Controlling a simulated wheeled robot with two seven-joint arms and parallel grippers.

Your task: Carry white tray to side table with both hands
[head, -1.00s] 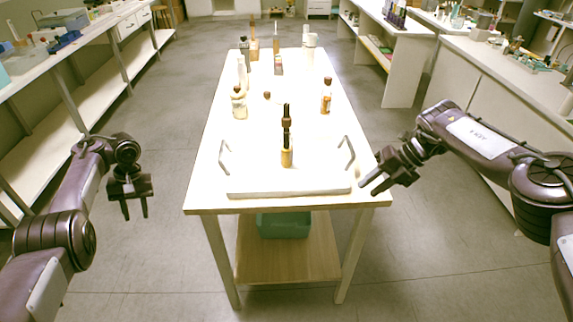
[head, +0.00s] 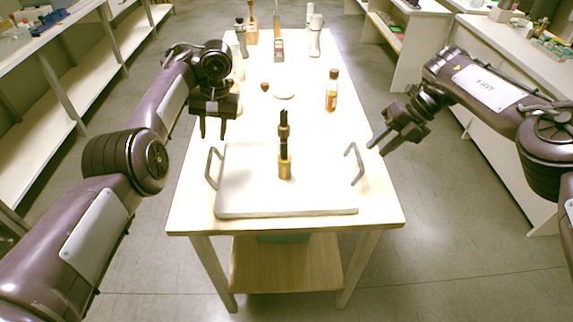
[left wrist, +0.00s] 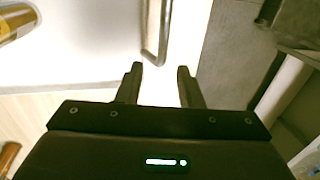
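The white tray (head: 320,195) lies flat near the front of the white-topped table, with a grey loop handle at each side: a left handle (head: 212,168) and a right handle (head: 354,163). A dark-topped amber bottle (head: 285,165) stands on the tray. My left gripper (head: 212,132) is open and empty above the left handle, toward the far side. In the left wrist view its fingers (left wrist: 160,85) point at the tray handle (left wrist: 155,30), which lies just beyond the tips. My right gripper (head: 377,148) is open, to the right of the right handle, past the table edge, and holds nothing.
Several bottles stand behind the tray, including an amber one (head: 332,92) and a tall white one (head: 315,38). A small white dish (head: 284,95) lies mid-table. Shelves (head: 60,65) run along the left and benches (head: 500,60) along the right, with open floor between.

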